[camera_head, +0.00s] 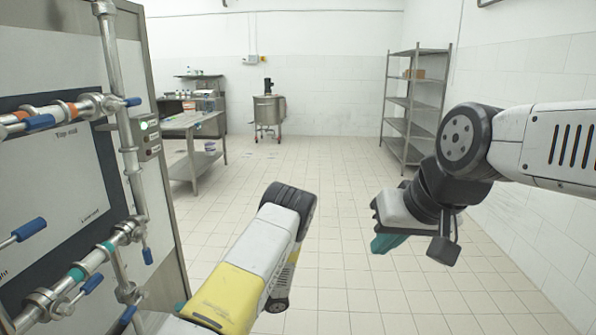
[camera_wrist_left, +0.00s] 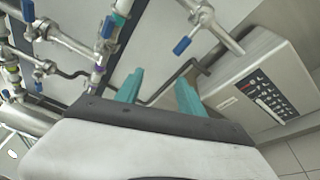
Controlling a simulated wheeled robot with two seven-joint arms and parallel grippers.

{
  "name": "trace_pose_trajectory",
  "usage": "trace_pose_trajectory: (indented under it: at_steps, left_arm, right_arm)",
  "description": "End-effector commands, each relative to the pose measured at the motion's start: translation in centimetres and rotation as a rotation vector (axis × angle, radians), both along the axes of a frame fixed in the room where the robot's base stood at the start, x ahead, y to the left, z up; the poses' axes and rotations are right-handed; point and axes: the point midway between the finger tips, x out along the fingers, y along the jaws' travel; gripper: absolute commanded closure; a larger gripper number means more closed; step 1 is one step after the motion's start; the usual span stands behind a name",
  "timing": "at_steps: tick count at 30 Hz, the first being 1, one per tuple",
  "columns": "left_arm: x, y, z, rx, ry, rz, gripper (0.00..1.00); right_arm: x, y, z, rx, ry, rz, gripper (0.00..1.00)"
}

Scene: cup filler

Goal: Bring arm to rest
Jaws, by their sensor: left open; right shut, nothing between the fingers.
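My left arm (camera_head: 240,282) comes in at the bottom of the head view, with a yellow section on it. My right arm (camera_head: 545,140) reaches in from the right. Its gripper (camera_head: 385,244) has teal fingers, shut and empty, and hangs over the open floor.
A panel with pipes and blue-handled valves (camera_head: 40,122) stands close on the left. The left wrist view shows a grey box with a button panel (camera_wrist_left: 262,90). A metal shelf (camera_head: 412,105), a steel table (camera_head: 193,125) and a wheeled vessel (camera_head: 268,108) stand farther back. The tiled floor between is clear.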

Motion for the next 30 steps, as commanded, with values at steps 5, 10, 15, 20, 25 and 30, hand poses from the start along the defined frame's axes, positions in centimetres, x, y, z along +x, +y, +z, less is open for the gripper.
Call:
trace_pose_trajectory:
  at_steps: [5, 10, 15, 20, 25, 30]
  left_arm:
    - [-1.1, -0.9, 4.0, -0.139, -0.269, 0.173, 0.54]
    - [-2.6, -2.5, 8.1, -0.275, -0.565, 0.380, 0.54]
    - [-4.2, -4.5, 12.2, -0.395, -0.848, 0.600, 0.54]
    - [-5.7, -6.5, 16.2, -0.493, -1.100, 0.819, 0.54]
    - [-7.5, -8.7, 20.6, -0.588, -1.349, 1.066, 0.54]
    - [-9.6, -10.8, 24.9, -0.673, -1.569, 1.330, 0.54]
  right_arm:
    - [0.0, 0.0, 0.0, 0.000, 0.000, 0.000, 1.00]
    - [0.0, 0.0, 0.0, 0.000, 0.000, 0.000, 1.00]
    - [0.0, 0.0, 0.0, 0.000, 0.000, 0.000, 1.00]
    - [0.0, 0.0, 0.0, 0.000, 0.000, 0.000, 1.00]
    - [0.0, 0.0, 0.0, 0.000, 0.000, 0.000, 1.00]
    - [0.0, 0.0, 0.0, 0.000, 0.000, 0.000, 1.00]
